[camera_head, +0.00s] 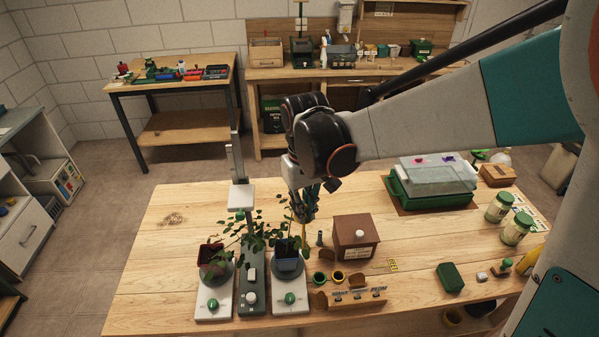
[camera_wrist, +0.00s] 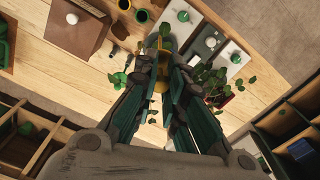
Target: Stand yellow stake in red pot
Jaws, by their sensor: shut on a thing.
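My gripper (camera_head: 303,208) is shut on the yellow stake (camera_head: 303,236), which hangs downward below the fingers beside the blue pot and its plant. In the wrist view my gripper (camera_wrist: 166,68) covers part of the stake (camera_wrist: 164,42). The red pot (camera_head: 210,254) sits at the left on a white-based stand, with a leafy plant in it. It is to the left of my gripper, apart from the stake. In the wrist view a red edge of the pot (camera_wrist: 228,99) shows at the right, partly hidden by leaves.
The blue pot (camera_head: 288,264) with a plant stands on another white base close to the stake. A grey post (camera_head: 237,170) rises between the plants. A brown-lidded box (camera_head: 355,235) and a wooden holder (camera_head: 352,297) stand to the right. The table's left rear is clear.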

